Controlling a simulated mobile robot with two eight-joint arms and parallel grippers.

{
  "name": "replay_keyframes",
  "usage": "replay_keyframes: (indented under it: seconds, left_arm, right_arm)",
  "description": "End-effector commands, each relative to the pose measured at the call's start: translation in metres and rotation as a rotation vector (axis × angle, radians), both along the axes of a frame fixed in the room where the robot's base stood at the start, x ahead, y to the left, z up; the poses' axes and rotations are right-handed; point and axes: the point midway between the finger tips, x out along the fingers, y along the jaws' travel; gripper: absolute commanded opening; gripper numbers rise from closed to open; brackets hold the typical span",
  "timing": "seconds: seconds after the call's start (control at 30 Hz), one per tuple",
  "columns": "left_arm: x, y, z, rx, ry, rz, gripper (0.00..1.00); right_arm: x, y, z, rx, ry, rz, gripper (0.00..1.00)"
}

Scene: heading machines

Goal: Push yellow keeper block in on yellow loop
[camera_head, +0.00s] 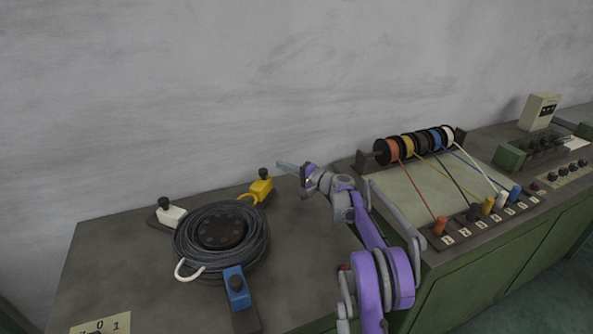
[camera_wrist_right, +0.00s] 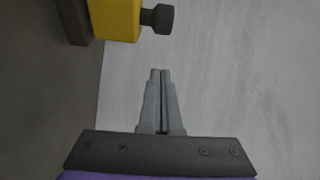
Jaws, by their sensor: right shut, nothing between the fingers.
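The yellow keeper block (camera_head: 261,187) stands at the back right of the black cable coil (camera_head: 222,237), with a dark knob on top. The yellow loop (camera_head: 247,197) shows as a small arc between the block and the coil. How far the block sits on the loop is too small to tell. My right gripper (camera_head: 281,164) is shut and empty, to the right of the yellow block and apart from it. In the right wrist view the shut fingers (camera_wrist_right: 160,72) are below the yellow block (camera_wrist_right: 115,18) and its dark knob. My left gripper is not in view.
A white block (camera_head: 171,215) and a blue block (camera_head: 237,288) stand around the coil, with a white loop (camera_head: 187,271) at its front left. A rack of coloured spools (camera_head: 413,144) and a panel with coloured plugs are on the right. The wall is close behind the bench.

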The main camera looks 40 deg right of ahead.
Motion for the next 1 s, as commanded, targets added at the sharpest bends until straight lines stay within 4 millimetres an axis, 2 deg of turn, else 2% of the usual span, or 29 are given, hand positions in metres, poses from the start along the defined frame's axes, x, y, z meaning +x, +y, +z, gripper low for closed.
replay_keyframes:
  seconds: [0.1,0.2,0.7,1.0]
  left_arm:
    - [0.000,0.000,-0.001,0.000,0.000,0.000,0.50]
    - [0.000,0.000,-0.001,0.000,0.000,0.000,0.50]
    - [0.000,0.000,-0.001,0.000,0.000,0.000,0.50]
    - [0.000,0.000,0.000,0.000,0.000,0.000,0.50]
  right_arm:
    - [-0.004,0.019,-0.001,0.000,0.000,0.002,0.00]
    - [-0.004,0.028,-0.001,0.000,0.001,0.001,0.00]
    - [-0.007,0.036,-0.001,0.000,0.001,0.000,0.00]
    - [-0.032,0.078,-0.001,0.000,0.000,0.003,0.00]
